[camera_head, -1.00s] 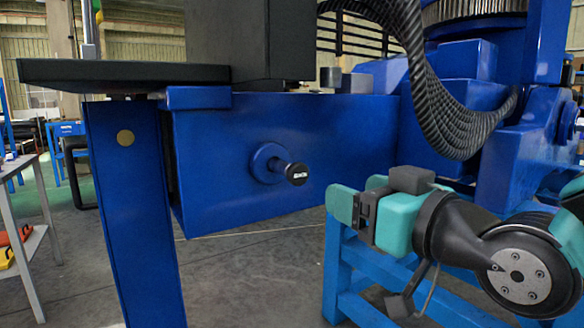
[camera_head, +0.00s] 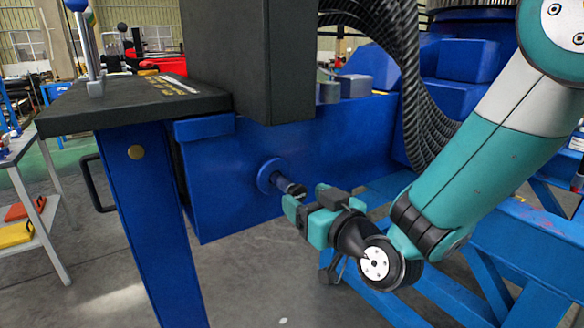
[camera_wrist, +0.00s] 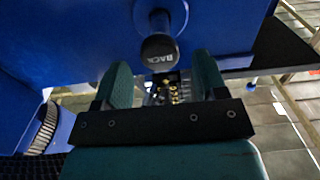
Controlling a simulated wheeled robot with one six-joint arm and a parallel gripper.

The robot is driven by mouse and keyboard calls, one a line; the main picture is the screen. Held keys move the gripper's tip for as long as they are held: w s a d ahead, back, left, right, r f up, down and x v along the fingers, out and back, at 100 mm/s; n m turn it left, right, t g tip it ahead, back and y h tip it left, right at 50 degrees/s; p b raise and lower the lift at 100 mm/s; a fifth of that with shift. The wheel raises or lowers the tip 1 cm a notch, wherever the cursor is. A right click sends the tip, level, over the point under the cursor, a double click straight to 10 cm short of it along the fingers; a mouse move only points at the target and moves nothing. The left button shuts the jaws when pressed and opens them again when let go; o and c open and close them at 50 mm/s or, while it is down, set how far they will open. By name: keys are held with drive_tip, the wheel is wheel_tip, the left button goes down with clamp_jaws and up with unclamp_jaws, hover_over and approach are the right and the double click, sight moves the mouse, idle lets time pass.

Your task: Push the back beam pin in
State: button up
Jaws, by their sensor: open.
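The back beam pin (camera_head: 292,188) is a black knob on a short shaft. It sticks out of a round blue collar (camera_head: 266,176) on the side of the blue beam (camera_head: 225,195). In the wrist view the knob (camera_wrist: 159,50) faces me and reads "BACK". My gripper (camera_head: 303,198) is open and empty, with its teal fingers at the knob end. In the wrist view my gripper (camera_wrist: 162,76) has one finger on each side below the knob. I cannot tell whether either finger touches it.
A blue leg (camera_head: 145,225) stands left of the beam under a dark plate (camera_head: 130,105). A black ribbed hose (camera_head: 405,80) hangs at the upper right. A blue frame (camera_head: 500,240) stands low on the right behind my arm. The floor below the pin is clear.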

sight(300, 192)
drive_tip(key=p+x, duration=0.3)
drive_tip(key=shift+w+a+r, duration=0.2)
drive_tip(key=shift+w+r, duration=0.05)
drive_tip(key=shift+r, duration=0.05)
drive_tip(key=shift+w+a+f+p, duration=0.25)
drive_tip(key=shift+w+a+p, duration=0.15)
drive_tip(key=shift+w+p, duration=0.15)
